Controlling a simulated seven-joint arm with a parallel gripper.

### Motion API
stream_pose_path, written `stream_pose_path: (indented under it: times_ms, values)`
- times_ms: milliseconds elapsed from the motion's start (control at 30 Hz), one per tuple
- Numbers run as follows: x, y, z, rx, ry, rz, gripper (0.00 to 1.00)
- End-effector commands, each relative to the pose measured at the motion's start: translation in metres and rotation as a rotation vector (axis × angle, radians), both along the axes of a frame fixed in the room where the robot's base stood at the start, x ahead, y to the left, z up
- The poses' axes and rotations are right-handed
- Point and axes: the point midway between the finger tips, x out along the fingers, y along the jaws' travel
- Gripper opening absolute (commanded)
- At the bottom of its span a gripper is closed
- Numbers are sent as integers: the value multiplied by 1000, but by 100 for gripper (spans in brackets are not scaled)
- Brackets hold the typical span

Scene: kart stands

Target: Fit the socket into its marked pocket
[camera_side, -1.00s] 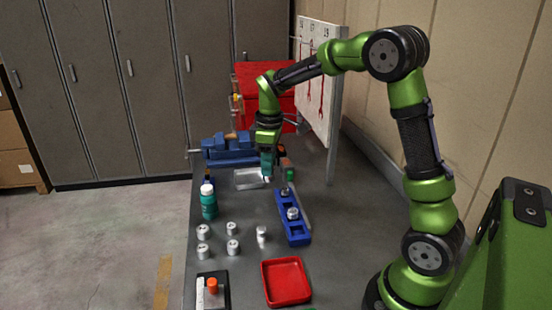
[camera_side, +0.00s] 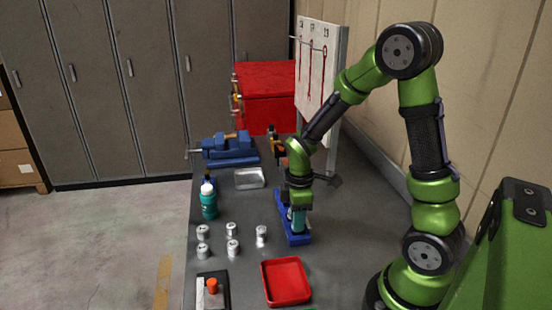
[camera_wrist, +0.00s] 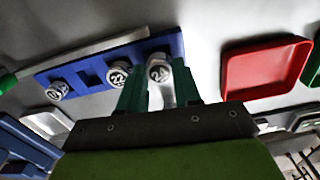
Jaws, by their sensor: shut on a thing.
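The blue socket rail (camera_side: 293,238) lies on the bench; it also shows in the wrist view (camera_wrist: 172,43). My gripper (camera_side: 298,226) points down over the rail's near end. In the wrist view my gripper (camera_wrist: 160,90) is shut on the socket marked 24 (camera_wrist: 158,72), at the rail end closest to the red tray. I cannot tell whether that socket is seated or just above its pocket. The socket marked 22 (camera_wrist: 118,70) stands close beside it, partly behind a finger. An empty square pocket (camera_wrist: 91,78) and another socket (camera_wrist: 58,90) lie further left.
A red tray (camera_side: 264,283) stands near the rail. Several loose silver sockets (camera_side: 232,247) and a green bottle (camera_side: 208,205) are to the left. A metal tray (camera_side: 236,182), blue vise (camera_side: 228,147) and red toolbox (camera_side: 262,85) are further back.

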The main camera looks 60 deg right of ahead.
Motion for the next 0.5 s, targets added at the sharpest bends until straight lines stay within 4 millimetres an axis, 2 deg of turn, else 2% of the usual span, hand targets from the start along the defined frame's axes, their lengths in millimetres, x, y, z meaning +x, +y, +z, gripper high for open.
stream_pose_path:
  times_ms: [100,467,500]
  values:
    - [0,0,-8,0,0,0,0]
    - [0,0,-11,-1,-1,-1,0]
    - [0,0,-11,0,-1,-1,39]
